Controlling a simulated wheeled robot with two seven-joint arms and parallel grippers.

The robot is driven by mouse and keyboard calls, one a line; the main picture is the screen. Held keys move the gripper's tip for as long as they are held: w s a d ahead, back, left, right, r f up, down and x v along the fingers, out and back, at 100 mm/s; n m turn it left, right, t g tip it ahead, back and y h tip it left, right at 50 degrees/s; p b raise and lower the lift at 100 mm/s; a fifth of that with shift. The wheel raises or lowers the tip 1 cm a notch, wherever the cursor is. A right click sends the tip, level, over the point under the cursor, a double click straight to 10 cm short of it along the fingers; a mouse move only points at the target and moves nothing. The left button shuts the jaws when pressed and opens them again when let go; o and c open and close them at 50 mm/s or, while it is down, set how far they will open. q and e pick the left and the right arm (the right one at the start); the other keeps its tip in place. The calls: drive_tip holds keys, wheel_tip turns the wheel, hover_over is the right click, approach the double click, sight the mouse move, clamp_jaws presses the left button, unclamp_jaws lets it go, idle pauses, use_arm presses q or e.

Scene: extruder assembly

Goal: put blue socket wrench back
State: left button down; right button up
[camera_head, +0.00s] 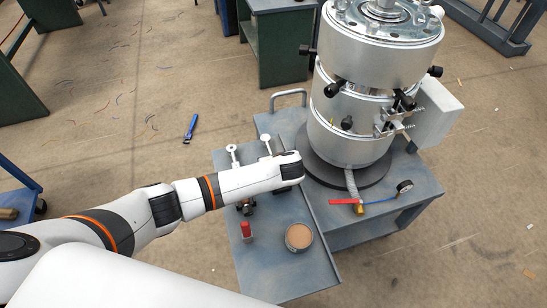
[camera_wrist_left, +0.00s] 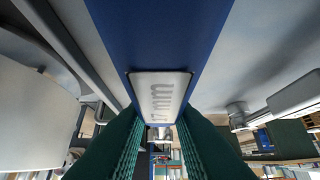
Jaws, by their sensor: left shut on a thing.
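In the left wrist view, a blue handle (camera_wrist_left: 160,35) with a pale label ending in "mm" fills the upper middle. It appears to be the blue socket wrench. My left gripper (camera_wrist_left: 160,150), with green ribbed fingers, is shut on it. In the head view my left arm reaches over the grey cart top and ends beside the silver extruder cylinder (camera_head: 348,135). The fingers and the wrench are hidden there behind the wrist. My right gripper does not show.
The grey cart top (camera_head: 275,272) carries a round tin (camera_head: 299,237) with brown contents and a red-capped item (camera_head: 246,230). Two pale upright parts stand behind my arm. A blue item (camera_head: 191,127) lies on the floor.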

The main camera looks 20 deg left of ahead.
use_arm(q)
drive_tip(key=shift+f+b, duration=0.3)
drive_tip(key=shift+f, duration=0.4)
drive_tip(key=c, duration=1.2)
unclamp_jaws()
drive_tip(key=p+v, duration=0.2)
drive_tip(key=v, duration=1)
drive_tip(key=shift+s, duration=0.1)
drive_tip(key=shift+d, duration=0.1)
